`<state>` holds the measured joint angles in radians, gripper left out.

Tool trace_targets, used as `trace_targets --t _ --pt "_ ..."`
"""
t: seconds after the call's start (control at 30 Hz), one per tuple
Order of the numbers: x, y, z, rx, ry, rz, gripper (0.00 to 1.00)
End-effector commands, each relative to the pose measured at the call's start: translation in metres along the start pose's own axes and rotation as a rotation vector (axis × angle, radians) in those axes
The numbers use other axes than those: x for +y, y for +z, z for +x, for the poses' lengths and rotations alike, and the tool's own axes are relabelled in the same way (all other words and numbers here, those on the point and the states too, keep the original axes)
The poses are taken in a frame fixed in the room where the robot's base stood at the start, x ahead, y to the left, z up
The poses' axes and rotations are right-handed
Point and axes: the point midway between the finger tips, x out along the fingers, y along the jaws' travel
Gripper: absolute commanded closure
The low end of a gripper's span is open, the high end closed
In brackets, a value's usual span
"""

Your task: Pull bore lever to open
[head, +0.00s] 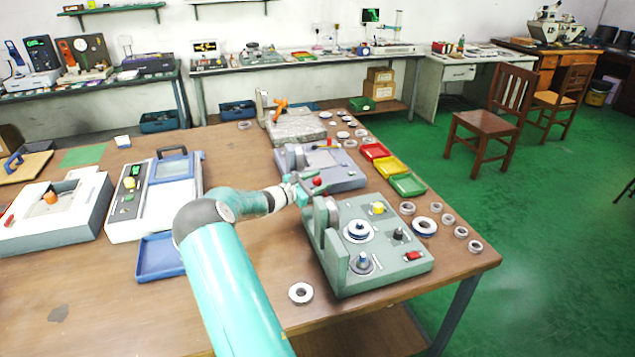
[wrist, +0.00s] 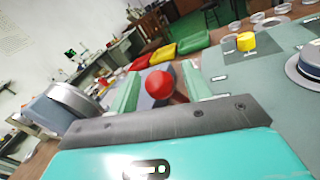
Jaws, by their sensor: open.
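A lever with a red ball knob (head: 317,182) is at the front of the grey bore gauge (head: 342,173) on the bench. In the wrist view the red knob (wrist: 158,84) appears between my two green fingers. My gripper (head: 303,190) is open, close to the knob's left in the head view; in the wrist view my gripper (wrist: 160,90) has a finger on each side of the knob. I cannot tell whether either finger touches it. The lever's shaft is mostly hidden behind the knob and my gripper.
The green gauge (head: 385,265) with a yellow knob (head: 378,208) stands right of my wrist. Red (head: 374,151), yellow (head: 391,166) and green (head: 407,185) trays lie beyond. Several bearing rings lie along the right edge. Bare bench shows left of the green gauge's front.

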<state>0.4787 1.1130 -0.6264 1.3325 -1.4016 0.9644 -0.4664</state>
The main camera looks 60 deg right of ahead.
Motion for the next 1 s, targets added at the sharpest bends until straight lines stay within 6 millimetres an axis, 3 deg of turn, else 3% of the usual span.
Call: trace_targets --t 0.03,0.2,0.3,0.67,1.0 --pt "0.0 0.0 0.0 0.0 0.0 0.0 0.52" --pt "0.0 0.0 0.0 0.0 0.0 0.0 0.85" --pt "0.0 0.0 0.0 0.0 -0.001 0.0 1.0" --pt "-0.001 0.002 0.002 0.032 -0.011 0.01 1.0" --pt "-0.004 0.012 0.021 0.215 -0.065 0.077 1.0"
